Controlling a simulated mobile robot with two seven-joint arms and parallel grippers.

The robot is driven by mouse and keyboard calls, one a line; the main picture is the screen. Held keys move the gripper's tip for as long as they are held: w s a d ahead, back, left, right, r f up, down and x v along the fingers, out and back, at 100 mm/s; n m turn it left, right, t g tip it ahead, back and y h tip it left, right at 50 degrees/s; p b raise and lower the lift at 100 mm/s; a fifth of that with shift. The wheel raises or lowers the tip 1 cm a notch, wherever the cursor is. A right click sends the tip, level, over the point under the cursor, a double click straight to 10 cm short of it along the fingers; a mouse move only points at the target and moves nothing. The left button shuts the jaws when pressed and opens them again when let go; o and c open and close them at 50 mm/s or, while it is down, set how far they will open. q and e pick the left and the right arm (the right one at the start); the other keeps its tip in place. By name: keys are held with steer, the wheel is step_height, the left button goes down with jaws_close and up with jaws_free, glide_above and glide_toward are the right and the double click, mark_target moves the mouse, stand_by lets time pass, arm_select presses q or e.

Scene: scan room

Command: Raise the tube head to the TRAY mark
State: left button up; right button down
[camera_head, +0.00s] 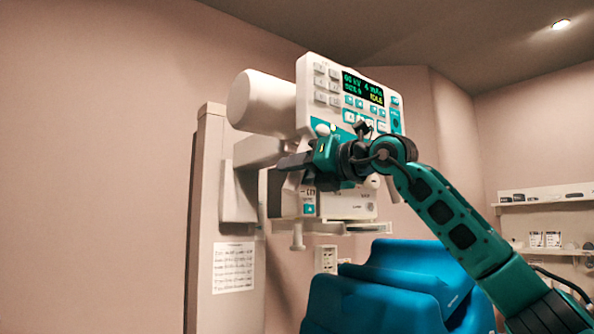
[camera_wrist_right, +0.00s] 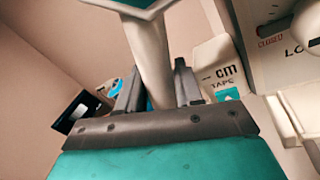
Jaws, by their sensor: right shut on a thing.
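The tube head (camera_head: 312,105) is a white housing with a round cylinder at its left and a keypad panel with a lit display (camera_head: 362,88). It is carried beside a pale upright column (camera_head: 207,220). My right gripper (camera_head: 290,162) is in front of the lower part of the head, its dark fingers pointing left. In the right wrist view the gripper (camera_wrist_right: 158,90) is shut on a white handle (camera_wrist_right: 150,55), which passes between the fingers. The arm hides part of the head's underside. I cannot make out a TRAY mark. My left gripper is not in view.
A blue padded seat (camera_head: 400,285) stands below the head. A printed sheet (camera_head: 233,267) is on the column. A wall shelf (camera_head: 545,200) with small items is at the right. A "cm TAPE" tape housing (camera_wrist_right: 220,72) is beside the handle. The left wall side is clear.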

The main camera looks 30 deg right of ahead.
mark_target(298, 106)
step_height(298, 106, up, 6)
steer(key=p, duration=0.4)
steer(key=shift+s+p, duration=0.1)
steer(key=shift+p, duration=0.2)
step_height(298, 106, up, 6)
steer(key=shift+r+p, duration=0.2)
steer(key=shift+p, duration=0.2)
steer(key=shift+r, duration=0.3)
steer(key=c, duration=1.1)
jaws_free()
